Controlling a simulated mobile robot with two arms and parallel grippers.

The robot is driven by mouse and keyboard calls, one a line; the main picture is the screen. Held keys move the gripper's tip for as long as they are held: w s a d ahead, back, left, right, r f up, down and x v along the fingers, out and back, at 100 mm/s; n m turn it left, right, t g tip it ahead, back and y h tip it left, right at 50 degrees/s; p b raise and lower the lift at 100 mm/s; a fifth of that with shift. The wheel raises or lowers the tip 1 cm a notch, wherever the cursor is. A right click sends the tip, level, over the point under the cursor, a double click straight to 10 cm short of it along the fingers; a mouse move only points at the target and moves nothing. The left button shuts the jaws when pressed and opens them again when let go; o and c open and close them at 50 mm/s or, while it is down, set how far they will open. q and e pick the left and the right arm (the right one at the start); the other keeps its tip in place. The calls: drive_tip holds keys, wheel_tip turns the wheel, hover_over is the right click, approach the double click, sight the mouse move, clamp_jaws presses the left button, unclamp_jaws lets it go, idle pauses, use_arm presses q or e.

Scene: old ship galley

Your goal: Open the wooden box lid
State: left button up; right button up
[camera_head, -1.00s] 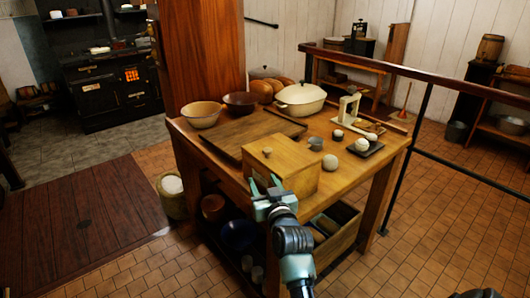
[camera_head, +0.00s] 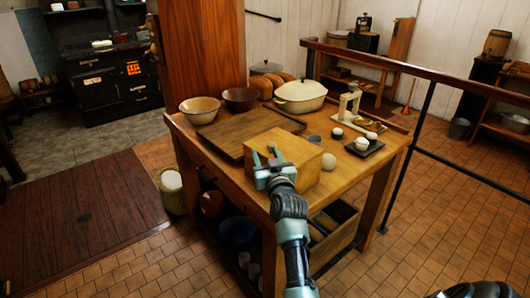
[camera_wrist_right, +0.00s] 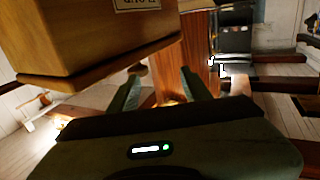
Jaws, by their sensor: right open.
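The wooden box (camera_head: 303,154) stands on the near part of the wooden table (camera_head: 352,180), and its lid looks shut. My right gripper (camera_head: 266,153) is at the box's left side near the top, fingers open and pointing away from me. In the right wrist view the box (camera_wrist_right: 95,45) appears upside down, with a label and the overhanging lid edge. A small round knob (camera_wrist_right: 138,69) shows close to the left finger of the open right gripper (camera_wrist_right: 160,74); I cannot tell whether they touch. In the head view the gripper hides the knob. My left gripper is not in view.
A wooden board (camera_head: 246,133) lies behind the box. Two bowls (camera_head: 200,110) and a cream lidded pot (camera_head: 300,96) stand at the back. A railing (camera_head: 455,80) runs at the right.

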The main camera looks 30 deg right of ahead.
use_arm(q)
drive_tip(key=shift+d+r, duration=0.1)
use_arm(e)
drive_tip(key=shift+w+d+r, duration=0.1)
drive_tip(key=shift+w+d, duration=0.1)
drive_tip(key=shift+w, duration=0.25)
use_arm(q)
drive_tip(key=shift+d, duration=0.1)
use_arm(e)
drive_tip(key=shift+c, duration=0.3)
clamp_jaws()
use_arm(q)
drive_tip(key=shift+d, duration=0.2)
use_arm(e)
drive_tip(key=shift+w, duration=0.1)
use_arm(q)
drive_tip(key=shift+a, duration=0.2)
